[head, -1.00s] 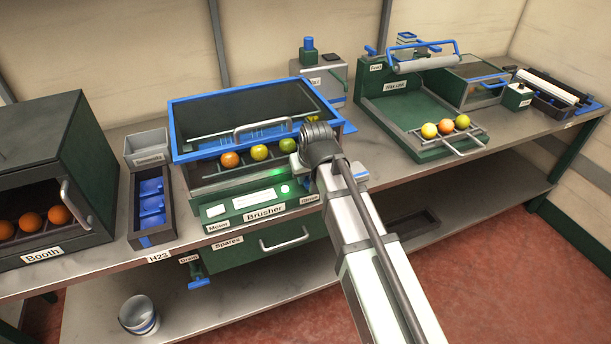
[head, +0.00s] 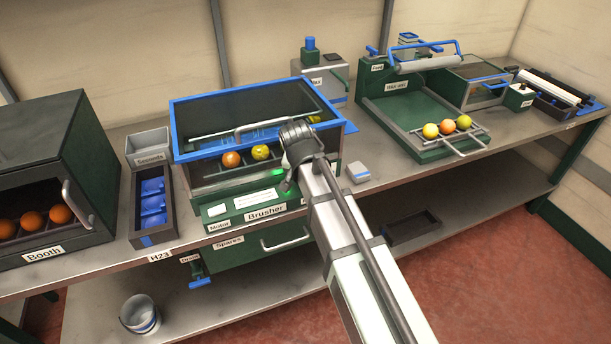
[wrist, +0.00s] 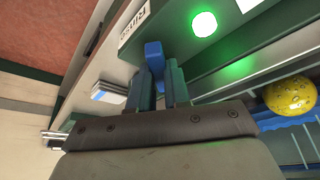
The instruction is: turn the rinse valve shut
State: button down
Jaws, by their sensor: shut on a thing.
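The rinse valve's blue handle (wrist: 153,57) shows in the wrist view, on the green front panel beside the "Rinse" label (wrist: 135,23). My gripper (wrist: 159,78) is shut on this handle, one finger on each side, with the handle's end sticking out past the fingertips. In the head view my gripper (head: 288,184) is at the right part of the brusher's front (head: 216,211), and my arm hides the valve and its label. How far the valve is turned cannot be told.
A green lamp (wrist: 204,24) glows on the panel close to my fingers. Fruit sits behind the brusher's blue-framed cover (head: 210,153). The spares drawer handle (head: 286,240) is below.

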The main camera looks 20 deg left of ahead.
dwell(0.4)
jog(key=c, duration=1.1)
grip_release()
jog(key=v, duration=1.4)
jog(key=shift+w, duration=0.1)
